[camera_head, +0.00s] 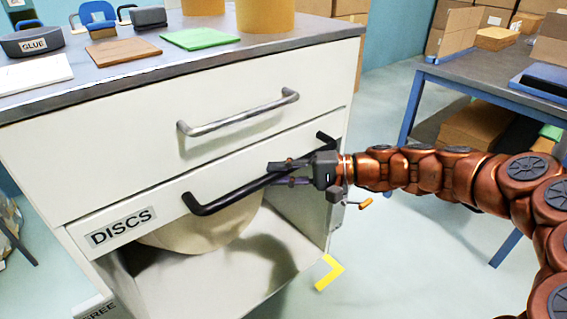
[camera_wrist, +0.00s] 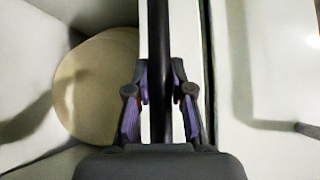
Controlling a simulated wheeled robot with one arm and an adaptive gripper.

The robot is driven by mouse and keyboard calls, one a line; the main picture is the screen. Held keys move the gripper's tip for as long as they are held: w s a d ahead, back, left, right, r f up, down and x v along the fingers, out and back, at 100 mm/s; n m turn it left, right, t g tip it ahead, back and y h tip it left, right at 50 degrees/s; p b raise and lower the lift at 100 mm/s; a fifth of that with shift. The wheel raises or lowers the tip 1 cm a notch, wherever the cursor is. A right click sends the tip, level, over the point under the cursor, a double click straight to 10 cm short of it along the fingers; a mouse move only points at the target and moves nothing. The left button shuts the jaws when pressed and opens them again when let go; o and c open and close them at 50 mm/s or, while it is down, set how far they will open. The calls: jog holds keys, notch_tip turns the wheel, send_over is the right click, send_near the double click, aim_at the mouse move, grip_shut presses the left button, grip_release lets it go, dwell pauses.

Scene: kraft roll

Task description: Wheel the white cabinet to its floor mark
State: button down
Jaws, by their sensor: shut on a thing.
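The white cabinet (camera_head: 160,140) fills the left and middle of the head view, with a grey top. Its upper drawer has a silver handle (camera_head: 238,113). Below is a panel labelled DISCS with a long black handle (camera_head: 225,198). My gripper (camera_head: 290,172) is shut on the black handle near its right end. In the wrist view the black handle (camera_wrist: 160,70) runs between the two fingers. A yellow corner mark (camera_head: 329,272) lies on the floor by the cabinet's lower right corner; whether it is the cabinet's floor mark I cannot tell.
A large tan disc (camera_head: 205,228) shows in the open bay under the panel. Glue, boards and tan rolls (camera_head: 265,14) stand on the cabinet top. A blue-legged table (camera_head: 455,70) is at the right, with cardboard boxes behind. Pale floor (camera_head: 385,95) is clear between.

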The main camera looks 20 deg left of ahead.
jog(key=shift+s+d+f, duration=0.1)
jog(key=shift+s+d, duration=0.2)
jog(key=shift+d, duration=0.1)
jog(key=c, duration=1)
grip_release()
jog(key=shift+w, duration=0.1)
jog(key=shift+d, duration=0.1)
jog(key=shift+w+d, duration=0.1)
jog(key=shift+d, duration=0.4)
jog(key=v, duration=1.1)
